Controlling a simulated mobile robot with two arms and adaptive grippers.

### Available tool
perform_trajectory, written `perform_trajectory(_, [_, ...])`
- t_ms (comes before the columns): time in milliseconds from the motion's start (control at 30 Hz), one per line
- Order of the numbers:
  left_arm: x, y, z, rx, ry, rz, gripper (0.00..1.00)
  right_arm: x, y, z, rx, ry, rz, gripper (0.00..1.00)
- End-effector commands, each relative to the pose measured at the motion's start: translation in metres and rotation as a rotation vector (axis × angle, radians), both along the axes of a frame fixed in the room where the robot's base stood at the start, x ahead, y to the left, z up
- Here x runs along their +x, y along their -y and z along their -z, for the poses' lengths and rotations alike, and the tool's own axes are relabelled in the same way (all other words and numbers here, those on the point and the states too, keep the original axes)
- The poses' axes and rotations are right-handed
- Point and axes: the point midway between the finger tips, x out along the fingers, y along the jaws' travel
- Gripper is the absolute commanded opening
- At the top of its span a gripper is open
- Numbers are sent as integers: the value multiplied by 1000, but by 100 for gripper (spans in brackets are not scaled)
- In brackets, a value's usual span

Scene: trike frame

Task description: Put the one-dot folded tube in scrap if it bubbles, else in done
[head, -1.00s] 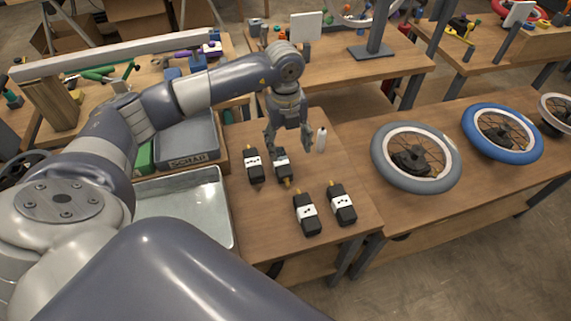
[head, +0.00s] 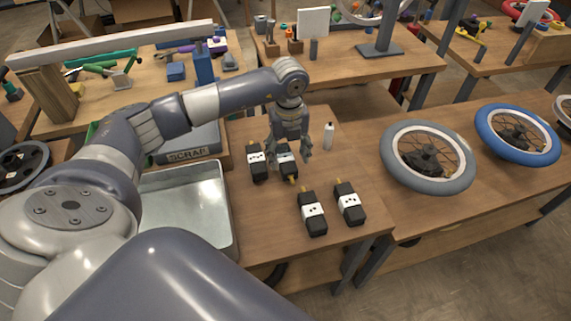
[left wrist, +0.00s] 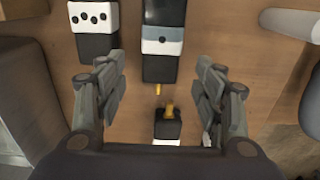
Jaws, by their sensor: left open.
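Several black folded tubes with white dotted labels and yellow valve tips lie on the wooden bench. The one-dot tube (left wrist: 163,45) is in the middle of the left wrist view, its valve end towards the space between my fingers. In the head view it appears to be the tube (head: 288,166) partly hidden by my left gripper (head: 291,157). My left gripper (left wrist: 160,85) is open and empty, low over it. The scrap bin (head: 187,155) stands left of the tubes. No bubbles can be made out. My right gripper is out of view.
Two more tubes, (head: 312,213) and (head: 348,203), lie nearer the bench's front edge. A white bottle (head: 328,136) stands right of my gripper. A grey metal tray (head: 222,232) is at the left. Wheels, one grey-tyred (head: 428,157), lie on the right bench.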

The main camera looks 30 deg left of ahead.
Motion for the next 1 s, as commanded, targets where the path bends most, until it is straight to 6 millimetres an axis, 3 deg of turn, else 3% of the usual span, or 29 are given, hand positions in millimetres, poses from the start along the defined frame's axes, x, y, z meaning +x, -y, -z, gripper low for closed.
perform_trajectory(33, [2,-2,12,0,0,-1,62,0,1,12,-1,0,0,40])
perform_trajectory(200, [2,-3,30,1,-1,1,62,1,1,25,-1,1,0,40])
perform_trajectory(467, [2,-3,31,0,0,1,62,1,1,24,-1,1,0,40])
perform_trajectory(500, [2,-3,31,0,0,1,60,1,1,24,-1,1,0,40])
perform_trajectory(700, [2,-2,31,0,0,1,15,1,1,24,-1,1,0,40])
perform_trajectory(800, [2,-3,31,0,0,1,7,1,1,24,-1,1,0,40])
perform_trajectory(1000, [2,-3,31,0,0,1,7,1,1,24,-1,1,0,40])
